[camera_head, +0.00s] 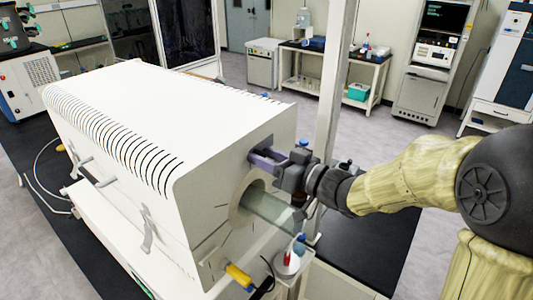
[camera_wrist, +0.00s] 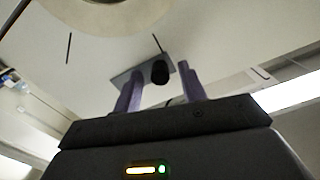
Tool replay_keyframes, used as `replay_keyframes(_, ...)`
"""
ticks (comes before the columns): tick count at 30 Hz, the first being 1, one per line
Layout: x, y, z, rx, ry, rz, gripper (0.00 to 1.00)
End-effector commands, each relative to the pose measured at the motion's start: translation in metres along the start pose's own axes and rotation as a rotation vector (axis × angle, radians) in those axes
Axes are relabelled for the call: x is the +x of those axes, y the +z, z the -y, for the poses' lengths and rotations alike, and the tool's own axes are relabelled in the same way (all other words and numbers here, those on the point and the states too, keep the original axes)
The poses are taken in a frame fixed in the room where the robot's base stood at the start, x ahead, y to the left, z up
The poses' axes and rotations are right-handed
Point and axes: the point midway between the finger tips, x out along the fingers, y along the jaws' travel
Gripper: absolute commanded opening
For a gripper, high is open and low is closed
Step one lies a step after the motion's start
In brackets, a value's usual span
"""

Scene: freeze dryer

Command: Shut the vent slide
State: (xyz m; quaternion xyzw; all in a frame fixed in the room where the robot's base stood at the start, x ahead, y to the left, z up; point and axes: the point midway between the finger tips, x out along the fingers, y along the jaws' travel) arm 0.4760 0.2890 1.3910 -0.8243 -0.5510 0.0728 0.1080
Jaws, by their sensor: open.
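The vent slide (camera_wrist: 124,78) shows in the wrist view as a small grey plate on the white end panel of the freeze dryer (camera_head: 130,100), with a black knob (camera_wrist: 160,72) standing out from it. My gripper (camera_head: 265,158) is at the upper part of that end panel in the head view. Its purple fingers are open and point at the panel. In the wrist view my gripper (camera_wrist: 158,78) has one finger on each side of the knob, with gaps visible between. Whether the fingertips touch the plate, I cannot tell. In the head view the slide is mostly hidden behind my gripper.
A round port with a clear cylinder (camera_head: 272,210) juts from the panel just below my gripper. A yellow-handled part (camera_head: 238,274) sticks out lower down. A pale upright post (camera_head: 336,80) stands behind my gripper. Open floor lies beyond the black bench top (camera_head: 365,235).

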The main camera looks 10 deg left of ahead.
Motion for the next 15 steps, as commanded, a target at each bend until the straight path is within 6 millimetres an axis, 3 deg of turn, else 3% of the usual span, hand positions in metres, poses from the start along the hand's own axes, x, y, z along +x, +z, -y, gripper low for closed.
replay_keyframes(8, 0.0018, 0.0003, 0.0, 0.0, 0.0, 0.0, 0.41)
replay_keyframes(15, 0.0014, 0.0002, -0.0001, 0.0, 0.0, 0.0, 0.0)
